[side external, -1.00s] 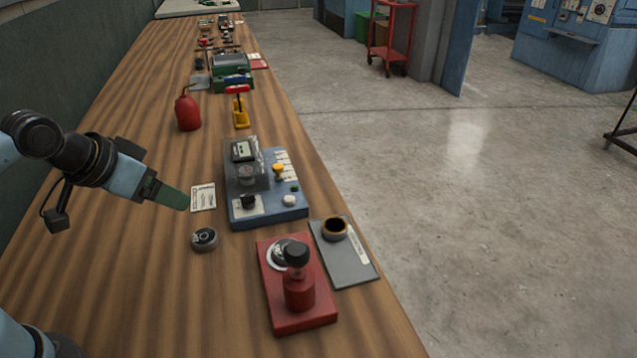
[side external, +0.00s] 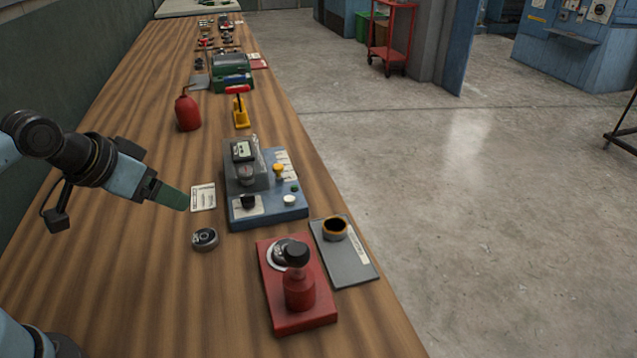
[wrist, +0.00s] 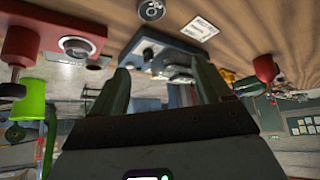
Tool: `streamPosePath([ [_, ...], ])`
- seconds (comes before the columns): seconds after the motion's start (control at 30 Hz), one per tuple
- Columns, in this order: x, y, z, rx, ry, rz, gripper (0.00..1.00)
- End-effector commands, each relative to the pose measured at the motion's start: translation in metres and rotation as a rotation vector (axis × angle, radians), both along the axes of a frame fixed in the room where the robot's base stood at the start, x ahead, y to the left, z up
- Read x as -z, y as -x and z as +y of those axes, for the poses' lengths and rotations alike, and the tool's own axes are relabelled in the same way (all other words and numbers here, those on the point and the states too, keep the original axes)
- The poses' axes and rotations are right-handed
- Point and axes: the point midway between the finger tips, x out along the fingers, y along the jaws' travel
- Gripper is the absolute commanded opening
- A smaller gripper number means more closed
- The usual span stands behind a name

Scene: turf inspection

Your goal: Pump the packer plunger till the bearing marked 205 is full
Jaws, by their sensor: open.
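The red packer (side external: 300,295) stands near the bench's front end, its black-knobbed plunger (side external: 297,254) upright. A silvery round part (side external: 277,254) sits on its base beside the plunger. It also shows in the wrist view (wrist: 76,46). A loose bearing (side external: 204,239) lies on the wood to the left. A dark ring with an amber rim (side external: 335,228) sits on a grey plate (side external: 350,272). I cannot read 205 on any of them. My gripper (side external: 172,196) is open and empty above the bench, left of the packer; both fingers (wrist: 162,72) show in the wrist view.
A blue-grey instrument (side external: 268,212) with knobs stands behind the packer, a white card (side external: 203,197) to its left. A red oil can (side external: 187,112) and a yellow tool with a red handle (side external: 240,110) stand farther back. The bench's left side is largely clear.

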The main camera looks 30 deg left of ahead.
Motion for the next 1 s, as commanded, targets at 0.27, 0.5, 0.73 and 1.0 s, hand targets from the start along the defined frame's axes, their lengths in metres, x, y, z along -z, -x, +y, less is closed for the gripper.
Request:
streamPosePath([
  [0.27,-0.007,-0.004,-0.006,-0.011,0.022,0.017,0.48],
  [0.5,-0.045,-0.023,-0.047,-0.112,0.15,0.143,0.12],
  [0.73,-0.087,-0.039,-0.103,-0.274,0.253,0.31,0.0],
  [1.0,-0.126,-0.04,-0.175,-0.501,0.285,0.483,0.0],
])
